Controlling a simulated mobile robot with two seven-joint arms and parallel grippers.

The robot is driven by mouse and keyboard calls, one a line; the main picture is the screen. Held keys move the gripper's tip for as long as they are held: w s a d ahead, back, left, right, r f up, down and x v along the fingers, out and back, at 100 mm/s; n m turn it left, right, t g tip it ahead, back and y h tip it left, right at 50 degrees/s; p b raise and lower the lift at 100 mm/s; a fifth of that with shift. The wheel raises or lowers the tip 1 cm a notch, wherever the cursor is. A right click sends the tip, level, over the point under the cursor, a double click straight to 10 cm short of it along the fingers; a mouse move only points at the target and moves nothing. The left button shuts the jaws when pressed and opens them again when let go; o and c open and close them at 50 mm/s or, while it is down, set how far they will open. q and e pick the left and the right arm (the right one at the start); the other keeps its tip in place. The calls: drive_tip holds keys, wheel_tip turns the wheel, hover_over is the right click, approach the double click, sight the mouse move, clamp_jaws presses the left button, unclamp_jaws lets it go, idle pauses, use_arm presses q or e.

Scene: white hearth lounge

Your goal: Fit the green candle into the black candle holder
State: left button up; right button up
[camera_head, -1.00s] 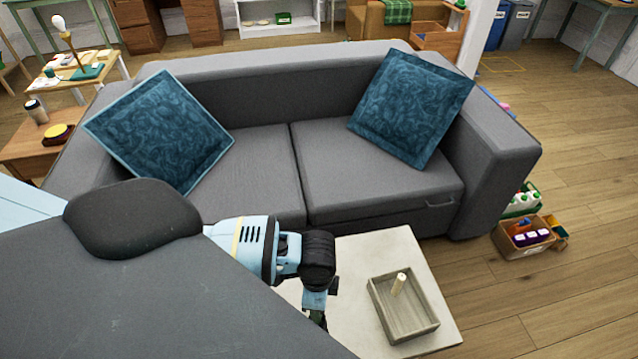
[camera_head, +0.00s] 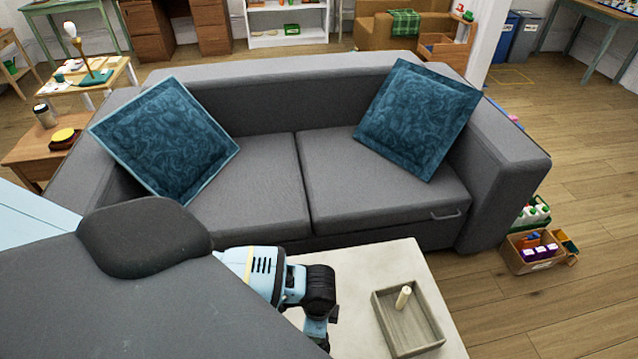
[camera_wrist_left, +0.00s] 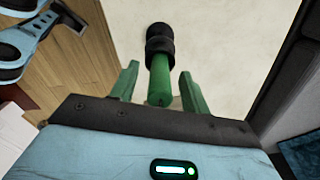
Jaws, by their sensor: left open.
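In the left wrist view the green candle (camera_wrist_left: 160,82) runs between the two green fingers of my left gripper (camera_wrist_left: 159,92). The fingers are open, with a gap on each side of the candle. The candle's far end meets the black candle holder (camera_wrist_left: 158,38) and seems to be in it; how deep is hidden. The holder is over the pale table top. In the head view my left wrist (camera_head: 318,285) is over the table, its fingers out of sight, and neither green candle nor holder shows. My right gripper is not in view.
The pale low table (camera_head: 365,270) bears a grey wooden tray (camera_head: 412,335) with a cream candle (camera_head: 403,297) in it. A grey sofa (camera_head: 390,200) with blue cushions stands right behind the table.

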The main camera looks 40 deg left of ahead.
use_arm(q)
drive_tip(key=shift+c, duration=0.2)
clamp_jaws()
wheel_tip(320, 180, up, 9)
drive_tip(key=shift+f+p, duration=0.1)
drive_tip(key=shift+p, duration=0.75)
drive_tip(key=shift+r, duration=0.55)
